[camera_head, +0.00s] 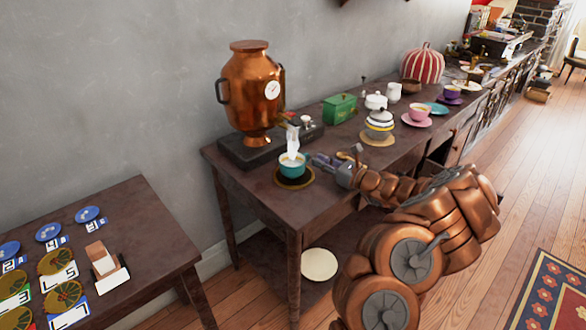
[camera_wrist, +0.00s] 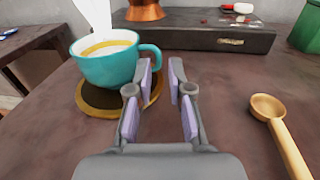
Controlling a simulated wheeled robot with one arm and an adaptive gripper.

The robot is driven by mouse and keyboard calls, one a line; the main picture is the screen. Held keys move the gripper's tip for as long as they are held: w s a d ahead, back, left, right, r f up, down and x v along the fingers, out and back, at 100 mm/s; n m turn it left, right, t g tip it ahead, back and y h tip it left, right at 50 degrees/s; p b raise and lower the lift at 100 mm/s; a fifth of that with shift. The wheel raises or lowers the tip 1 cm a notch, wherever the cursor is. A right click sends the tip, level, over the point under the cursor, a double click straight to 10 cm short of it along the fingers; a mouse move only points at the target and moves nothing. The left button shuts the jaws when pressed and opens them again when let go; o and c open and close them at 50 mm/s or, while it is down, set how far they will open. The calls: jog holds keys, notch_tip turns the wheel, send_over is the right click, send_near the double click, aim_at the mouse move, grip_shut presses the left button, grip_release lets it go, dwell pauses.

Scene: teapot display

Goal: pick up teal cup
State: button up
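The teal cup (camera_head: 292,166) stands upright on a dark round coaster (camera_head: 306,181) with a tan rim, near the left end of the long table. White steam rises from it. In the wrist view the teal cup (camera_wrist: 106,66) is at the upper left on its coaster (camera_wrist: 88,100), its handle pointing right toward my fingers. It holds a pale drink with a yellowish edge. My gripper (camera_head: 313,160) is just right of the cup. In the wrist view my gripper (camera_wrist: 160,80) is open, with nothing held between its pads; the left finger overlaps the handle area, and contact is unclear.
A copper urn (camera_head: 253,95) stands on a dark base (camera_head: 243,152) behind the cup. A wooden spoon (camera_wrist: 283,130) lies right of my gripper. A green box (camera_head: 340,108) and a lidded pot (camera_head: 380,120) stand farther right. A lower table (camera_head: 140,215) is at left.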

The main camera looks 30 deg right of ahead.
jog(key=shift+x, duration=2.6)
jog(key=shift+s, duration=0.1)
jog(key=shift+c, duration=0.4)
grip_shut()
